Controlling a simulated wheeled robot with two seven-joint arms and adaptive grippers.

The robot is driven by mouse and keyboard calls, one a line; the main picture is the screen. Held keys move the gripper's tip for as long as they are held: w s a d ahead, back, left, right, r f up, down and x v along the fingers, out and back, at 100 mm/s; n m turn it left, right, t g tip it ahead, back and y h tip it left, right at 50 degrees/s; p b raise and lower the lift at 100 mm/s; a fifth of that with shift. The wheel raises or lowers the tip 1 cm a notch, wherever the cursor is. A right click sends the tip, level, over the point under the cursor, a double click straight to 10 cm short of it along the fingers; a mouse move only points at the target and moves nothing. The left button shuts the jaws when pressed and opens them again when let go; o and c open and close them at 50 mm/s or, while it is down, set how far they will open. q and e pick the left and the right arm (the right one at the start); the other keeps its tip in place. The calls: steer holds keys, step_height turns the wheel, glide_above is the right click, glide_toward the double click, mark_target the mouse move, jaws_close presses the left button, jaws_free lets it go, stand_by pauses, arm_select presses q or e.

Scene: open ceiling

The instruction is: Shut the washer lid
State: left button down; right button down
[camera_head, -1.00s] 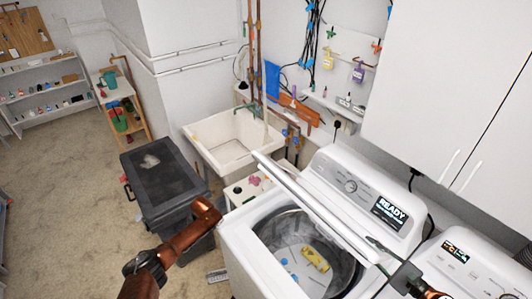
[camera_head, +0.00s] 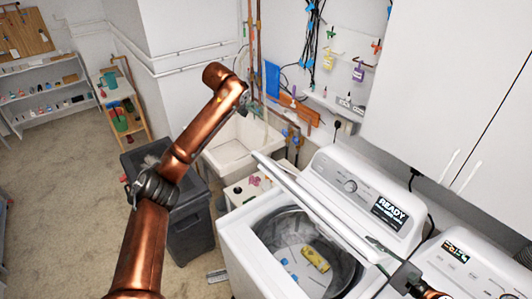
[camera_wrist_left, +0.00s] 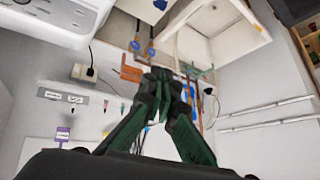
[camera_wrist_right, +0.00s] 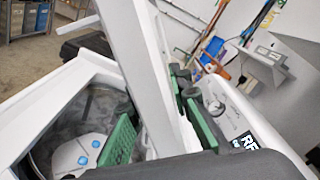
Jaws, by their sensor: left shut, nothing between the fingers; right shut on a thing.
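The white washer (camera_head: 238,248) stands at the bottom centre-right of the head view, with READY on its panel (camera_head: 390,208). Its lid (camera_head: 312,206) is raised, seen nearly edge-on, and the drum is open below it. My right gripper (camera_head: 382,252) is shut on the lid's right part; in the right wrist view the lid (camera_wrist_right: 140,60) passes between its green-padded fingers. My left arm reaches up left of the washer. Its gripper (camera_head: 250,106) is near the sink, apart from the lid, and shows shut and empty in the left wrist view (camera_wrist_left: 163,78).
A utility sink (camera_head: 226,160) stands behind and left of the washer. A dark bin (camera_head: 188,235) is left of it. A second white machine (camera_head: 455,270) is at the right, below wall cabinets (camera_head: 440,90). A yellow item (camera_head: 316,259) lies in the drum.

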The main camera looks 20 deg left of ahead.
steer(key=shift+d, duration=0.1)
arm_select(q)
steer(key=s+d+f+m+g+h, duration=0.1)
steer(key=s+d+m+g+h, duration=0.25)
steer(key=s+d, duration=0.5)
steer(key=shift+m, duration=0.35)
steer(key=x, duration=0.7)
steer(key=w+d+r+x, duration=0.1)
steer(key=x, duration=0.3)
steer(key=shift+w+d+f, duration=0.15)
steer(key=shift+f, duration=0.05)
steer(key=shift+s+a+f, duration=0.8)
steer(key=shift+s+f, duration=0.1)
steer(key=shift+s, duration=0.2)
steer(key=shift+s+f, duration=0.15)
steer(key=shift+a+f, duration=0.1)
steer(key=shift+a, duration=0.05)
